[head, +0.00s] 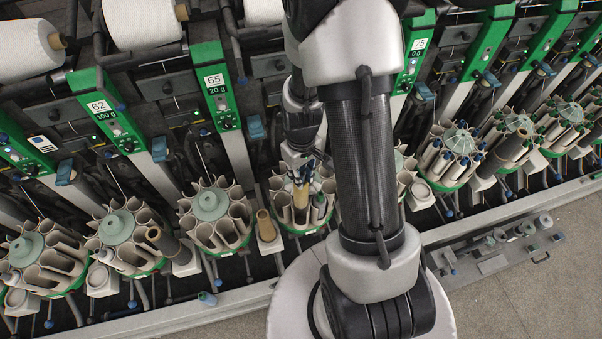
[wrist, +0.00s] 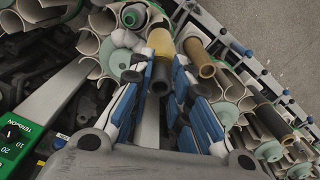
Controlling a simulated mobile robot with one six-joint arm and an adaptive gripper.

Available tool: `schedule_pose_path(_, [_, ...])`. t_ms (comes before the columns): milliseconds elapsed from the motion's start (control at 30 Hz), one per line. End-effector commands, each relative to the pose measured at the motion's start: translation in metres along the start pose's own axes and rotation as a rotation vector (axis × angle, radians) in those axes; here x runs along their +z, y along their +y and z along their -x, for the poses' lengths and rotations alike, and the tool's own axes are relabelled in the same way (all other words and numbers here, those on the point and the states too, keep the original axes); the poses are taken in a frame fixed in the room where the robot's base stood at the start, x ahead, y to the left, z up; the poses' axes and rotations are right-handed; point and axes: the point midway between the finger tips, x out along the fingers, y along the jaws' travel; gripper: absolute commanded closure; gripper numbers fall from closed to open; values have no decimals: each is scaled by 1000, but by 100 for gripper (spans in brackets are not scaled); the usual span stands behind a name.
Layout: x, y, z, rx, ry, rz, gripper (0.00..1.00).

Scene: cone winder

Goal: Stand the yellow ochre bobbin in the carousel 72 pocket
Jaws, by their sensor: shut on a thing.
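The yellow ochre bobbin (head: 300,194) is upright or nearly so between the fingers of my gripper (head: 300,166), over the carousel (head: 283,212) in the head view. In the wrist view my gripper (wrist: 162,72) is shut on the bobbin (wrist: 160,44), whose dark open end faces the camera. The bobbin's lower end is at the carousel's pale pockets; I cannot tell how deep it sits in one. My arm hides part of this carousel and the number plate above it, between plates 65 (head: 214,80) and 75 (head: 419,44).
A tan tube (head: 265,224) stands just left of the carousel; it shows close to my right finger in the wrist view (wrist: 200,60). Neighbouring carousels (head: 214,215) stand on both sides. A grey tray (head: 492,262) with parts lies on the floor at right.

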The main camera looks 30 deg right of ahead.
Motion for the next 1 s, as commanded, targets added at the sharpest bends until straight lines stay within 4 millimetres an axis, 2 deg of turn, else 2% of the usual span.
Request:
schedule_pose_path(167, [0,0,-2,0,0,0,100])
schedule_pose_path(800, [0,0,-40,0,0,0,100])
schedule_pose_path(1000, [0,0,-46,0,1,0,100])
